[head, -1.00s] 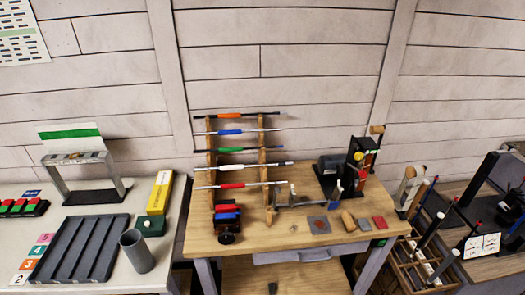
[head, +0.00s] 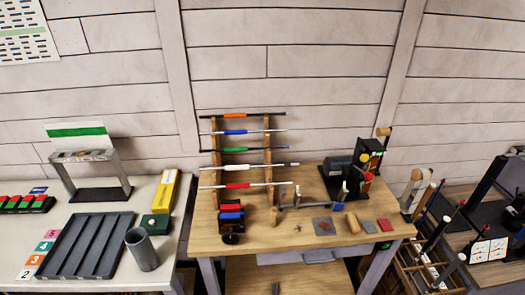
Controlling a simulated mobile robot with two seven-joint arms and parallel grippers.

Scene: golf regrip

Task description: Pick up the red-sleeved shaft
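The red-sleeved shaft (head: 238,186) lies level on the lowest pegs of a wooden rack on the workbench, a silver rod with a red middle part. Above it on the same rack rest a white-sleeved shaft (head: 243,167), a green-sleeved shaft (head: 236,150), a blue-sleeved shaft (head: 236,132) and an orange-sleeved shaft (head: 235,116) at the top. Neither of my grippers shows in the head view.
The wooden workbench (head: 285,235) also holds a dark cart with red and blue blocks (head: 231,222), a vise-like tool and a black machine (head: 368,160). A pale table at left bears a grooved black tray (head: 85,247) and a grey cup (head: 142,250). A club rack stands at right.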

